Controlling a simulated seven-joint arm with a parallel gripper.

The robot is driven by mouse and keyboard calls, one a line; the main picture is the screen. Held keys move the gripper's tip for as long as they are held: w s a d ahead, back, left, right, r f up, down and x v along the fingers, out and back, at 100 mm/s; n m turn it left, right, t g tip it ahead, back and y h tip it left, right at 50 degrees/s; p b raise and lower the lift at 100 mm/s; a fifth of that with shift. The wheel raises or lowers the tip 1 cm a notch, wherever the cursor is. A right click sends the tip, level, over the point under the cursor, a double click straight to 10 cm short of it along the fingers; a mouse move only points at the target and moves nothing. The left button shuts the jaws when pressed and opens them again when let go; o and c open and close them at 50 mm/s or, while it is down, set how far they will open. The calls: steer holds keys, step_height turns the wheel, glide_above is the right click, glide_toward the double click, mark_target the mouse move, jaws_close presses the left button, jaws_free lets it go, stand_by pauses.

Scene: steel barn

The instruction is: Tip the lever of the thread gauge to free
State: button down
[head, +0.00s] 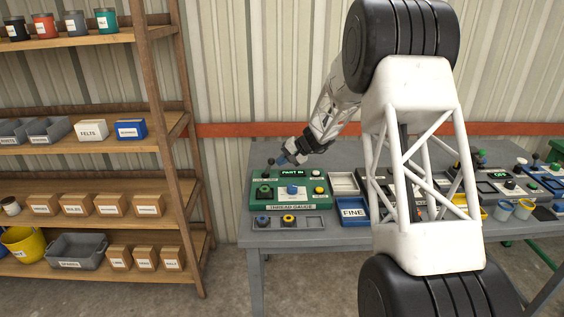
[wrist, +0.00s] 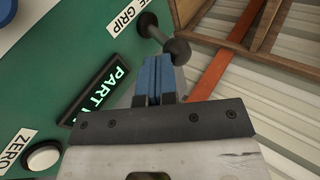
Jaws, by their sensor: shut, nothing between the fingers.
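The thread gauge (head: 262,208) is a green panel on the grey table, with its name plate along the front and a lit PART IN sign. Its lever is a short rod with a dark ball knob (head: 270,161) at the panel's back left. In the wrist view the knob (wrist: 178,51) stands out from the panel, beside a partly cut-off label that reads GRIP. My gripper (head: 281,159) is at the gauge's back left, close to the right of the knob. Its blue fingers (wrist: 154,66) are together and empty, tips next to the knob. I cannot tell whether they touch.
The gauge also carries a white ZERO button (wrist: 43,155) and several knobs. A blue FINE bin (head: 353,211) stands to its right, with more panels and cups (head: 524,208) beyond. A wooden shelf (head: 165,120) stands left. A corrugated wall with a red rail (head: 240,129) is behind.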

mark_target(270, 160)
steer(key=shift+a+r+h, duration=0.15)
steer(key=shift+a+h, duration=0.05)
steer(key=shift+h, duration=0.1)
steer(key=shift+a+r+h, duration=0.45)
steer(key=shift+a+h, duration=0.3)
steer(key=shift+h, duration=0.05)
steer(key=a+h, duration=0.1)
steer(key=a+r+h, duration=0.1)
steer(key=h, duration=0.1)
steer(key=shift+a, duration=0.2)
steer(key=shift+a+n+h, duration=0.3)
steer(key=shift+a+h, duration=0.3)
steer(key=shift+h, duration=0.1)
steer(key=shift+a, duration=0.1)
steer(key=shift+a, duration=0.4)
steer(key=shift+r, duration=0.25)
steer(key=shift+r, duration=0.55)
